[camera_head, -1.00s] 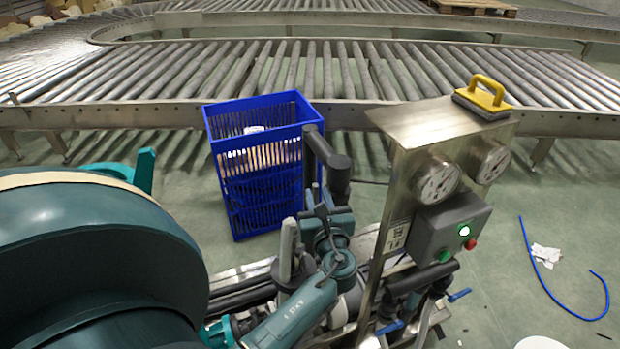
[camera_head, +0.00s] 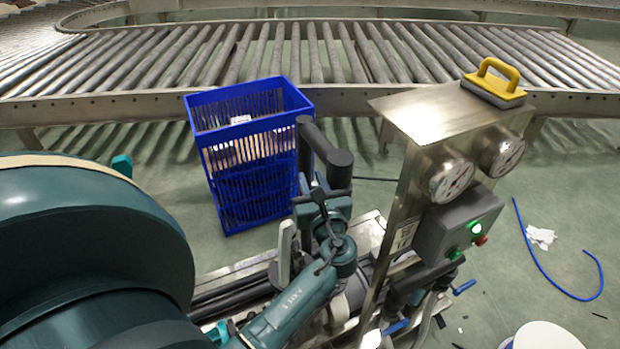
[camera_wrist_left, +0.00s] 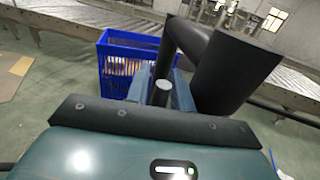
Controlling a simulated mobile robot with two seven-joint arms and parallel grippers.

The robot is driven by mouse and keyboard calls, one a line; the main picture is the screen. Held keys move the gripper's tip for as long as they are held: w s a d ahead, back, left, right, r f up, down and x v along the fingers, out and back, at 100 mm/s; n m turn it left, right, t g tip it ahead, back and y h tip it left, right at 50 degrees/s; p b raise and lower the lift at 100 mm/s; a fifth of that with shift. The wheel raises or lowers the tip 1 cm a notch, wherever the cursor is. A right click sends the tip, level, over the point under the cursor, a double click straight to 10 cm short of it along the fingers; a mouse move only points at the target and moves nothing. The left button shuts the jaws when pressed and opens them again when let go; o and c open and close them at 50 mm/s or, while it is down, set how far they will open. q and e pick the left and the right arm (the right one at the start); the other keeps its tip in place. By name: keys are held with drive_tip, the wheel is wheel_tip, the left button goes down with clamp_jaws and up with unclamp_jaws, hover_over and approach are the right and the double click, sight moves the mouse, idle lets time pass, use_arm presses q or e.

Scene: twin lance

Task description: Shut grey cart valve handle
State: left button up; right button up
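The grey steel cart (camera_head: 432,112) stands right of centre with gauges and a control box. A light grey upright lever (camera_head: 285,243), which looks like a handle, stands at its left side. Blue valve levers (camera_head: 464,287) show low at the right. My left arm's teal wrist reaches in beside the grey lever. My left gripper (camera_head: 322,196) appears near the cart's black elbow pipe (camera_head: 326,150); its finger opening is unclear. In the left wrist view the black pipe (camera_wrist_left: 235,72) is close, with a grey round-ended post (camera_wrist_left: 162,93) before it. My right gripper is out of view.
A blue slatted crate (camera_head: 252,165) stands behind the cart, before a roller conveyor (camera_head: 300,55). A yellow-handled tool (camera_head: 494,85) lies on the cart top. A blue hose (camera_head: 540,270) and scraps lie on the floor at right, beside a white round object (camera_head: 545,337).

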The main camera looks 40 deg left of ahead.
use_arm(q)
drive_tip(key=shift+c, duration=0.5)
clamp_jaws()
